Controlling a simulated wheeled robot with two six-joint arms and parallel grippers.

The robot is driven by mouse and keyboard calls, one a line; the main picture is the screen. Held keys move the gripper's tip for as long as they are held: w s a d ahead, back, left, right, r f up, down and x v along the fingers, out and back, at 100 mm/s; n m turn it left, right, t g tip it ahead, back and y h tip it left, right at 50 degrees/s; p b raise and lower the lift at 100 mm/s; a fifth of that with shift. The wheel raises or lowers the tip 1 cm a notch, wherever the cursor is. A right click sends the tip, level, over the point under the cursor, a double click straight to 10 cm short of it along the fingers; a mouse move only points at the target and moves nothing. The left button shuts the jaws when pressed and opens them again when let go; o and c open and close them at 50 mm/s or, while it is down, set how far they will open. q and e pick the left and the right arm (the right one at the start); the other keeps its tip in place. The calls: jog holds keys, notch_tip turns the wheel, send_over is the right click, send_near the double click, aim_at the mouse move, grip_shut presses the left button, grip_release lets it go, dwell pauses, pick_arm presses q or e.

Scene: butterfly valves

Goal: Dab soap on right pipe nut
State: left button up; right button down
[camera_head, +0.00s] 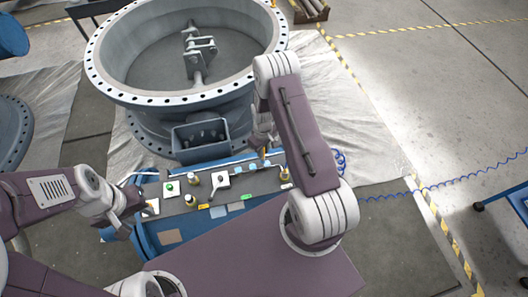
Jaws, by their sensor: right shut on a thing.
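My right gripper (265,147) hangs above the right end of the work panel, mostly hidden by its own arm. It is shut on a small thin tool (265,154), of which only a dark and yellowish bit shows. A brass pipe nut (285,174) stands upright at the panel's right end, just below and right of that gripper. The tool looks apart from the nut, though the exact gap is unclear. My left gripper (143,216) is at the panel's left end, beside a pale plate. Its fingers are too small and hidden to read.
The grey panel (230,192) on a blue bench carries other brass fittings (190,200), a green button (169,187), a white lever unit (220,179) and coloured tags. A large butterfly valve (150,98) stands behind it. A blue coiled hose (340,162) lies to the right.

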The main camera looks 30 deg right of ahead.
notch_tip(320, 180, up, 2)
jog(key=shift+r+p, duration=0.1)
jog(key=shift+p, duration=0.4)
notch_tip(320, 180, up, 3)
jog(key=shift+f+p, duration=0.1)
jog(key=shift+p, duration=1)
jog(key=shift+r, duration=0.25)
